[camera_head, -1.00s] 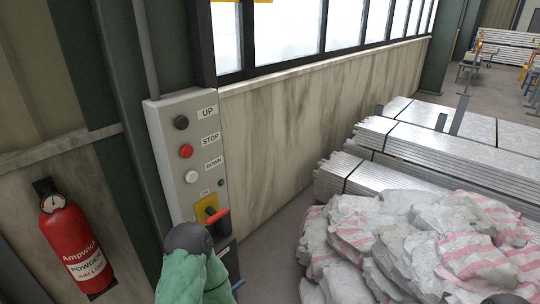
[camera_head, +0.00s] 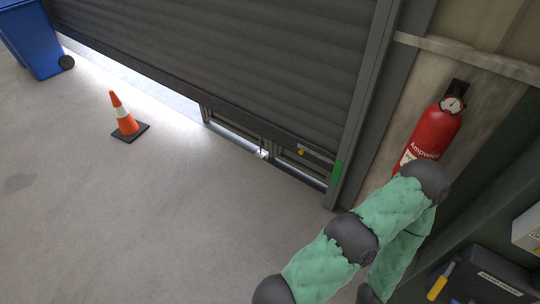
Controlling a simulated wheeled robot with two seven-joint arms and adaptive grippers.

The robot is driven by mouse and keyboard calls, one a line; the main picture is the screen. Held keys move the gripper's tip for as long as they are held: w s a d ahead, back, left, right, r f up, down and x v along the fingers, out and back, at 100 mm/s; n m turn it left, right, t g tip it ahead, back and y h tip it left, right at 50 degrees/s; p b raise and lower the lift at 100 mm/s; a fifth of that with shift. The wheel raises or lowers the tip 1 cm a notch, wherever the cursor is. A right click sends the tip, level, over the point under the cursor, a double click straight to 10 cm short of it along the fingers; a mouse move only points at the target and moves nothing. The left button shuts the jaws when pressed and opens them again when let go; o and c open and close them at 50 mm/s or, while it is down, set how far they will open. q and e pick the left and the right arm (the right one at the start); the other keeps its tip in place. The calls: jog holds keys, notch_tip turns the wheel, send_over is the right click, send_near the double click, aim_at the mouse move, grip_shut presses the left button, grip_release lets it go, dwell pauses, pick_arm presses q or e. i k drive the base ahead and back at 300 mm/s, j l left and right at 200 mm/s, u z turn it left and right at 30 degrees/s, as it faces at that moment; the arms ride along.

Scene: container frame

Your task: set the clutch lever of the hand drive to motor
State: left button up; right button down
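A dark box (camera_head: 490,272) with a small pale label stands at the lower right; it looks like the hand drive, but the label is too small to read surely. A yellow lever-like bar (camera_head: 441,281) slants at its left side; I cannot tell its setting. The box's lower part is cut off by the picture edge. One of my green-sleeved arms rises from the bottom, bends near the fire extinguisher and runs back down beside the box. Neither gripper shows.
A grey roller shutter (camera_head: 230,60) hangs with a bright gap under part of its lower edge. A red fire extinguisher (camera_head: 432,133) is on the wall behind my arm. An orange cone (camera_head: 124,120) and a blue bin (camera_head: 35,40) stand left. The floor between is clear.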

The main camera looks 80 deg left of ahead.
aim_at(457, 259)
jog(key=u, duration=1.7)
jog(key=z, duration=1.15)
jog(key=j+z, duration=0.3)
jog(key=z, duration=0.15)
jog(key=j+z, duration=0.45)
jog(key=i+l, duration=0.05)
